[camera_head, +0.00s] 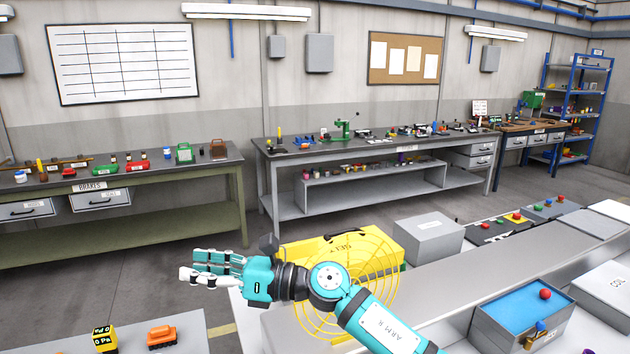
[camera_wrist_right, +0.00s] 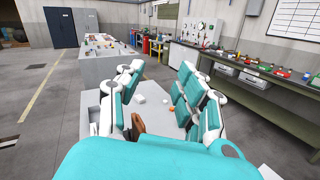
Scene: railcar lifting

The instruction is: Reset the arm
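My right arm, marked "ARM R", reaches up and left across the front of the camera_head view. Its teal and white gripper (camera_head: 218,268) points left, above the floor gap between the benches. In the camera_wrist_right view the fingers of this gripper (camera_wrist_right: 158,100) are spread apart. A grey surface (camera_wrist_right: 158,118) lies beyond them, with a small white block (camera_wrist_right: 140,99) on it. A brown thing (camera_wrist_right: 139,127) shows low between the fingers; I cannot tell whether it touches them. My left gripper is not in view.
A yellow fan guard (camera_head: 385,262) and yellow case (camera_head: 320,246) sit right behind my arm. A grey box (camera_head: 428,238) and a blue-topped box (camera_head: 524,306) stand to the right. A yellow gauge block (camera_head: 104,339) and orange part (camera_head: 161,336) sit front left. Workbenches line the wall.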

